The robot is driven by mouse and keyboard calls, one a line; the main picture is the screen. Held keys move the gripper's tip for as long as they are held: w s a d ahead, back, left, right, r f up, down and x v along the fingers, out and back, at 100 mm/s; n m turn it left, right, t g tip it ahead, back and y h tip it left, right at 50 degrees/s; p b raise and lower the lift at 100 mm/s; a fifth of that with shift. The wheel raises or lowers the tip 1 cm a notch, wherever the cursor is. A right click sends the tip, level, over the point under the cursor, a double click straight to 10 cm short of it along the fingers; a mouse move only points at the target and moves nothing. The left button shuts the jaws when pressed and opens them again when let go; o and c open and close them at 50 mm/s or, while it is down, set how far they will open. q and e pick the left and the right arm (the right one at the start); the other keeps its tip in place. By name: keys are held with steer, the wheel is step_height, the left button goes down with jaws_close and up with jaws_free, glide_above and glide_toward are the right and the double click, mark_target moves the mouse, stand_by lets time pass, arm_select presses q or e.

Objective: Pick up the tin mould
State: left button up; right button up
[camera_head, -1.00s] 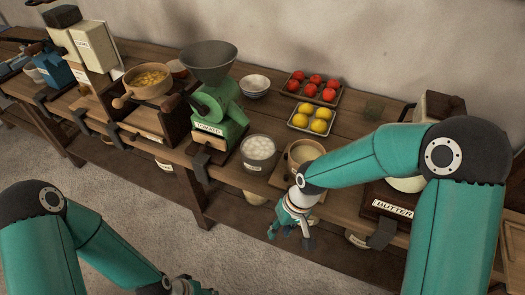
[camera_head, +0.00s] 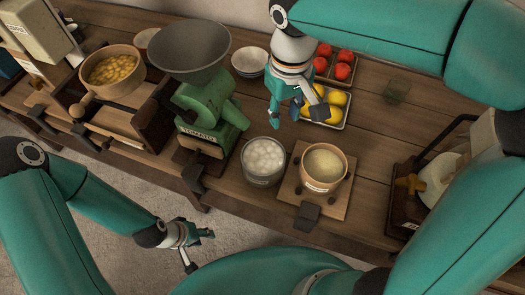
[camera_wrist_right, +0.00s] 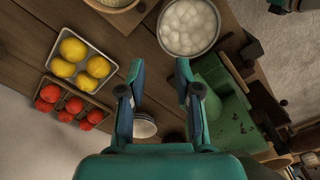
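I cannot pick out a tin mould with certainty. A round grey metal tin of white balls (camera_head: 263,162) stands on the bench and also shows at the top of the wrist view (camera_wrist_right: 188,27). My right gripper (camera_head: 298,112) hangs over the bench between the tin and the yellow fruit.
The green grinder (camera_head: 212,118) stands left of the tin. White bowls (camera_head: 249,62), a tray of yellow fruit (camera_head: 343,126) and red fruit (camera_head: 341,72) surround my right gripper. A wooden tub (camera_head: 325,168) is right of the tin. Bare wood (camera_head: 375,140) lies further right.

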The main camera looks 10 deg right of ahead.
glide_toward(280, 160)
steer(key=shift+w+f, duration=0.2)
steer(key=shift+f, duration=3.1)
steer(key=shift+s, duration=0.1)
jaws_close()
steer(key=shift+r, duration=0.1)
